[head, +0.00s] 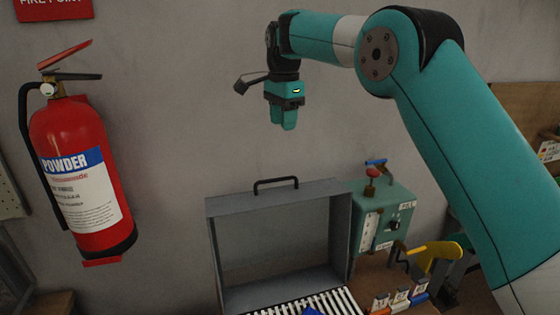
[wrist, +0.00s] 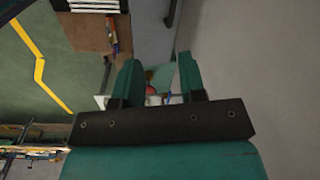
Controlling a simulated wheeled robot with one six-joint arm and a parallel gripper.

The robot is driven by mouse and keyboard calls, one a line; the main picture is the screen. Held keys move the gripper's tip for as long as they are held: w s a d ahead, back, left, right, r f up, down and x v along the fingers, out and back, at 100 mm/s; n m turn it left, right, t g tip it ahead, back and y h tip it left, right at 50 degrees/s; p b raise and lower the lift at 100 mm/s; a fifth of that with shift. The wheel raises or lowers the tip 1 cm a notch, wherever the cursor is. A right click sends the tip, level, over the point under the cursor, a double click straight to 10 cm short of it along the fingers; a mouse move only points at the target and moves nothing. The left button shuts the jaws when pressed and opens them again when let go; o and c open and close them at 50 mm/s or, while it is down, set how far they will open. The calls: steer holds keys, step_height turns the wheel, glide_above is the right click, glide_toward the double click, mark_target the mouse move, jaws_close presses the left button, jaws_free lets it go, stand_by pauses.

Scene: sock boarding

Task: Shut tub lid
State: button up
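The grey tub lid (head: 335,235) stands raised in the head view, a shallow hollow panel with a dark handle (head: 276,181) on its top edge.
A teal control box (head: 385,215) with a red knob stands right of the lid. A yellow lever part (head: 436,254) and several small labelled blocks (head: 400,297) are near it. A red fire extinguisher (head: 82,180) hangs on the left wall. Air around my gripper is clear.

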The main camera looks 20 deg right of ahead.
steer(key=w+f+m, duration=0.1)
steer(key=f, duration=0.4)
steer(key=w+f+m, duration=0.1)
steer(key=f, duration=0.5)
steer(key=w+f+m, duration=0.1)
steer(key=f, duration=0.5)
steer(key=shift+w+d, duration=0.25)
jaws_close()
